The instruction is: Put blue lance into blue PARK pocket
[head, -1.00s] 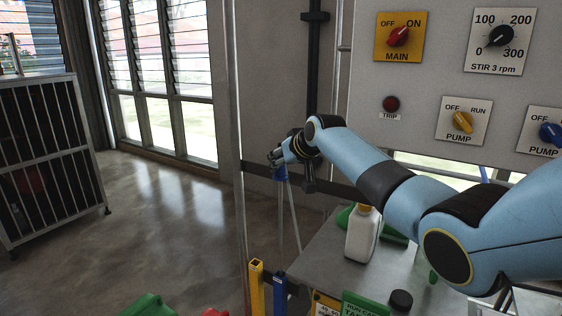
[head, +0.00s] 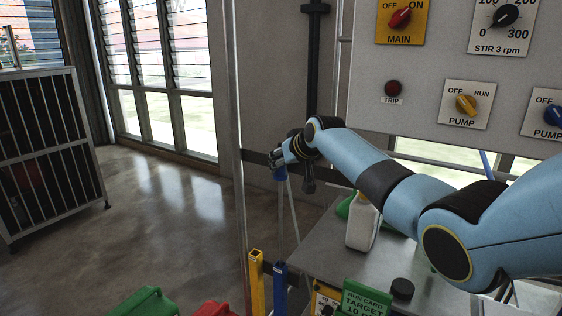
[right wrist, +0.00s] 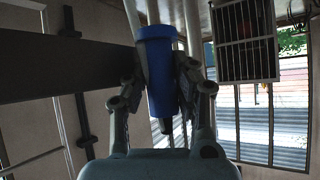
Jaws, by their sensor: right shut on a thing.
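My right gripper (head: 277,166) is shut on the blue lance, whose blue grip (head: 280,174) shows just below the fingers. In the head view a thin pale tube runs down from it. In the right wrist view the blue grip (right wrist: 159,78) sits between both fingers of the right gripper (right wrist: 162,72). The blue PARK pocket (head: 280,288) is an upright blue post with a small label, low in the head view. The lance grip is well above it and apart from it. The lance's lower end is hard to make out. My left gripper is not in view.
A yellow pocket (head: 257,285) stands just left of the blue one. On the right, a metal bench (head: 325,254) carries a white bottle (head: 361,228), a black cap (head: 402,289) and a green run card (head: 366,297). Green (head: 146,303) and red (head: 214,308) containers stand low left.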

